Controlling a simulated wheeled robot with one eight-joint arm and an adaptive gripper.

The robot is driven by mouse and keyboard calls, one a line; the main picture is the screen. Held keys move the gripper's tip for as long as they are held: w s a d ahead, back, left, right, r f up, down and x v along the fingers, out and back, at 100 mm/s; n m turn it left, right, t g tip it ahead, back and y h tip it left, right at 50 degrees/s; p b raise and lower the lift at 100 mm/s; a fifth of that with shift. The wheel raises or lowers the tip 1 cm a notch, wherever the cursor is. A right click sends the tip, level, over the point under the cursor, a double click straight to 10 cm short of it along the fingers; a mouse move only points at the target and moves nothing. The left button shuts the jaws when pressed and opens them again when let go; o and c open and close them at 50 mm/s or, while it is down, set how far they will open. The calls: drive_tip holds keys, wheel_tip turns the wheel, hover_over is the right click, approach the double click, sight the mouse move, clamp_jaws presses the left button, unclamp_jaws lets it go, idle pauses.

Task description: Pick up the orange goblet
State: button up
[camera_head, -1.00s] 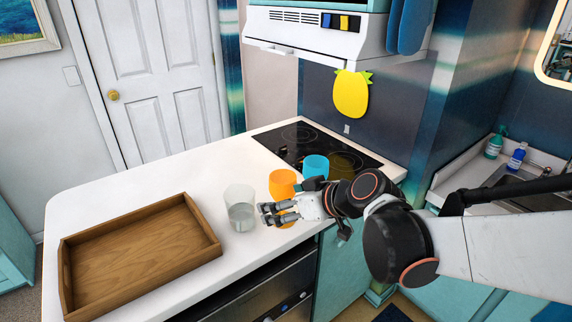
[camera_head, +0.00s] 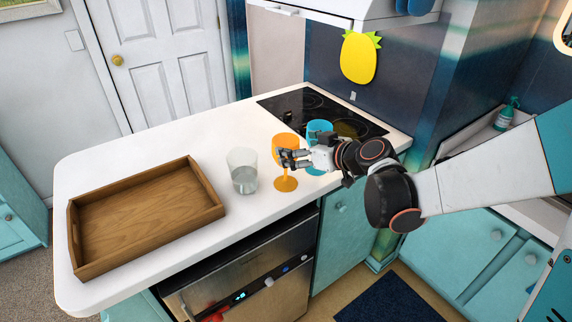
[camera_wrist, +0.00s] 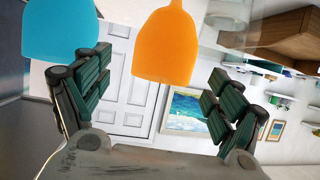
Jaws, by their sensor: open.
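The orange goblet (camera_head: 286,184) stands upright on the white counter, its bowl partly hidden behind my gripper (camera_head: 292,158). My gripper is open at the height of the goblet's bowl, in front of it in the head view. In the wrist view the orange goblet (camera_wrist: 165,48) shows upside down between the two fingers of my gripper (camera_wrist: 148,85), nearer the right finger. I cannot tell whether a finger touches it. A blue goblet (camera_head: 318,130) stands just to the right of the orange one; in the wrist view it (camera_wrist: 58,30) overlaps the left finger.
A clear glass (camera_head: 243,172) stands just left of the orange goblet. A wooden tray (camera_head: 150,220) lies at the left of the counter (camera_head: 225,115). A black cooktop (camera_head: 290,103) is behind the goblets. The counter's front edge is close below the goblets.

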drive_tip(key=shift+b+x, duration=1.2)
drive_tip(key=shift+x, duration=1.6)
drive_tip(key=shift+s+a+r, duration=0.1)
drive_tip(key=shift+s+a, duration=0.05)
drive_tip(key=shift+s, duration=0.05)
drive_tip(key=c, duration=1.3)
